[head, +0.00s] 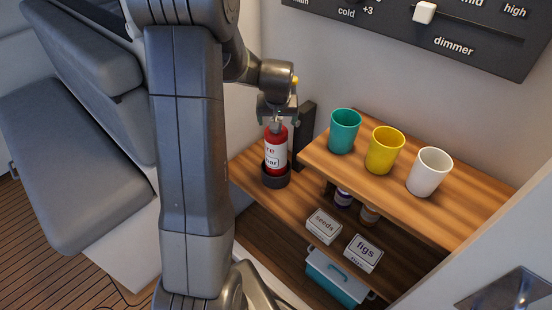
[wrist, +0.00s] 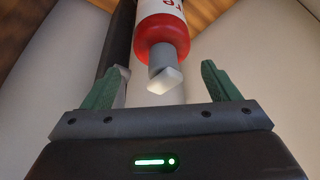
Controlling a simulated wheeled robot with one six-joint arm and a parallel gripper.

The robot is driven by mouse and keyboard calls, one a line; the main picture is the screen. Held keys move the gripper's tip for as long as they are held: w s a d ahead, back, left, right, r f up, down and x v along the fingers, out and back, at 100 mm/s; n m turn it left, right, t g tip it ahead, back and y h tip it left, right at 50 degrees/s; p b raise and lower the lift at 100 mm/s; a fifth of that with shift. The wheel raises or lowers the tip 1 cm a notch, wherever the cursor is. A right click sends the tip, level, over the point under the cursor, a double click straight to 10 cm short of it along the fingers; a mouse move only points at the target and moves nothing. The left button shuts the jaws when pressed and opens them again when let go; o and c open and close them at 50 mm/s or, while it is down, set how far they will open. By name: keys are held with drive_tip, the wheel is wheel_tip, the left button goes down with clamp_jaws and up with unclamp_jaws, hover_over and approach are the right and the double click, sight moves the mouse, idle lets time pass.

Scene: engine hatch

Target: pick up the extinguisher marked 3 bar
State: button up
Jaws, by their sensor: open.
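A red extinguisher (head: 276,148) with a white label stands upright in a dark round holder (head: 276,178) on the wooden shelf. The label's lettering is only partly readable, with "bar" at its lower edge, and its number is not clear. My gripper (head: 277,117) is above the extinguisher's top in the head view. In the wrist view the red extinguisher (wrist: 162,32) shows with its grey and white top between the spread green fingers of my gripper (wrist: 166,85). The fingers are open, with gaps on both sides of that top.
A dark upright post (head: 305,135) stands close behind the extinguisher. Teal (head: 345,131), yellow (head: 385,150) and white (head: 429,172) cups stand on the upper shelf at right. Boxes marked seeds (head: 324,226) and figs (head: 363,253) sit lower, near a teal cooler (head: 336,280).

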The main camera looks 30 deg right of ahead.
drive_tip(key=shift+w+p+x, duration=0.15)
drive_tip(key=shift+p+x, duration=0.1)
drive_tip(key=shift+x, duration=1.15)
drive_tip(key=shift+w+p+x, duration=0.15)
drive_tip(key=shift+p+x, duration=0.05)
drive_tip(key=shift+x, duration=1.15)
drive_tip(key=shift+r, duration=0.1)
drive_tip(key=c, duration=1.8)
drive_tip(key=shift+r, duration=0.15)
